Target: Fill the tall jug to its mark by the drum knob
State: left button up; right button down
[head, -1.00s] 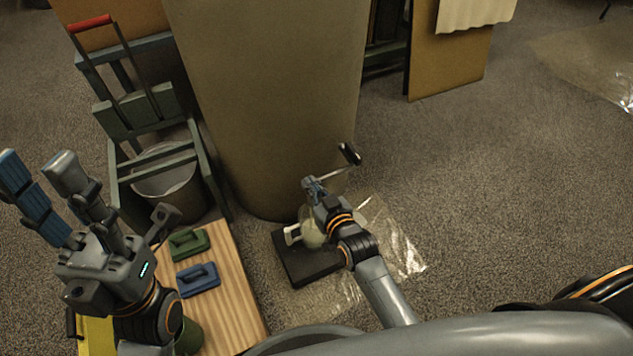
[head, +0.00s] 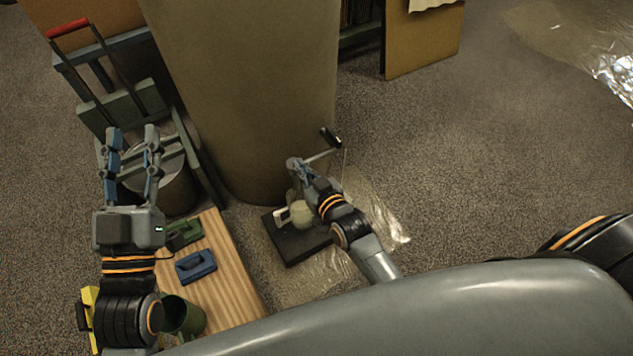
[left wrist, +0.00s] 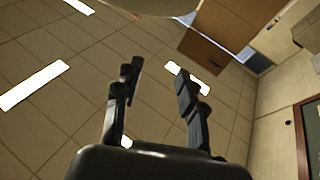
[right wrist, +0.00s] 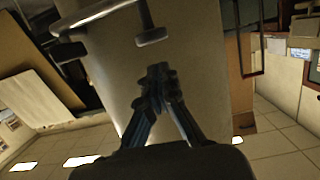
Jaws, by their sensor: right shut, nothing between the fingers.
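The drum (head: 245,90) is a large brown-grey cylinder. A bar with a black grip (head: 330,138), seemingly the drum knob, juts out low at its right side; in the right wrist view a similar grip (right wrist: 152,36) shows above my fingers. A pale jug (head: 302,213) with a white handle stands on a black slab at the drum's foot, partly hidden by my right arm; I cannot make out its mark. My right gripper (head: 297,166) is shut and empty, above the jug and near the bar. My left gripper (head: 133,137) is open and empty, raised left of the drum.
A wooden board (head: 232,275) at lower left carries a green block (head: 183,234), a blue block (head: 196,266) and a green container (head: 184,316). A green frame with a red handle (head: 68,28) and a bucket stand behind. Clear sheeting (head: 375,215) lies under the slab.

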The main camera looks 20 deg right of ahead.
pick_arm(q)
notch_tip(320, 180, down, 11)
jog(key=a+g+y+p, duration=0.1)
jog(key=g+y+p, duration=0.1)
jog(key=g, duration=0.4)
jog(key=shift+s+a+g+y, duration=0.15)
jog(key=shift+a+g+y, duration=0.15)
jog(key=shift+a+g, duration=0.1)
pick_arm(e)
jog(key=v, duration=0.7)
jog(key=shift+s, duration=0.15)
pick_arm(q)
jog(key=shift+f, duration=0.1)
pick_arm(e)
jog(key=shift+r, duration=0.1)
